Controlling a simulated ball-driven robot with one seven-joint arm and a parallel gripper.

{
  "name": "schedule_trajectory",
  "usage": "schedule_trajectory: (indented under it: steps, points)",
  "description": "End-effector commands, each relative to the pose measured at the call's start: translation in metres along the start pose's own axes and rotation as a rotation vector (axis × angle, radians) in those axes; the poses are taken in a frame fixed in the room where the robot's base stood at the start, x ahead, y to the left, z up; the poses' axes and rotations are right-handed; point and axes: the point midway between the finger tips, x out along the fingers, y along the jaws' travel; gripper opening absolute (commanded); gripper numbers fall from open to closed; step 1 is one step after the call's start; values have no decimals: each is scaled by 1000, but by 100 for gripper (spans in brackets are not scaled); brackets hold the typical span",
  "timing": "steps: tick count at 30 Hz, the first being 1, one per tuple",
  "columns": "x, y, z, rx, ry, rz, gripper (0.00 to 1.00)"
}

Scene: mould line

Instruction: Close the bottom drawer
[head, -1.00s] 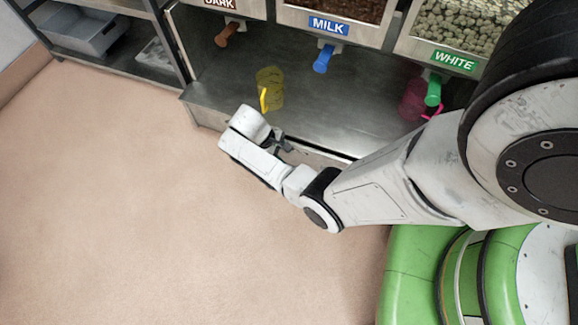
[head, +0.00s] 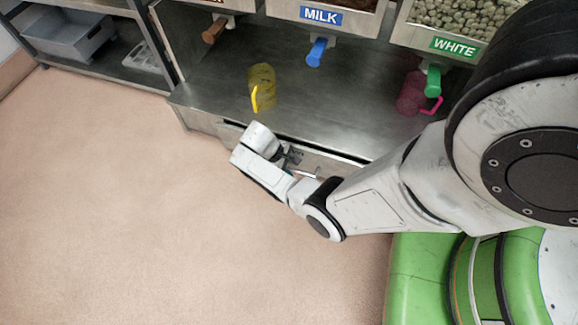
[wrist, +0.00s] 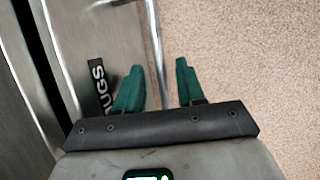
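A metal drawer front (head: 335,166) shows under the counter edge in the head view, partly behind my arm, with a dark gap above it. In the wrist view the drawer front (wrist: 88,45) carries a black label reading "UGS", its start hidden. A bar handle (wrist: 153,35) runs along it. My gripper (wrist: 158,85) has two green fingers spread apart, one on each side of the handle's line; I cannot tell whether they touch it. In the head view my gripper (head: 292,158) is at the drawer front, its fingers small and partly hidden.
A yellow mug (head: 262,85) and a pink mug (head: 411,94) stand on the steel counter (head: 335,105) under dispensers with coloured taps. A shelf with a grey bin (head: 75,38) is at the upper left. The floor at left is clear.

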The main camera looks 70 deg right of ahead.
Motion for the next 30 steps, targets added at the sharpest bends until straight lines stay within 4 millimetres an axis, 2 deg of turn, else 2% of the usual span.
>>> schedule_trajectory:
  steps: [1,12,26,30]
  points:
    - [0,0,0,0,0,0,34]
    - [0,0,0,0,0,0,0]
    - [0,0,0,0,0,0,0]
    - [3,6,9,4,0,-1,0]
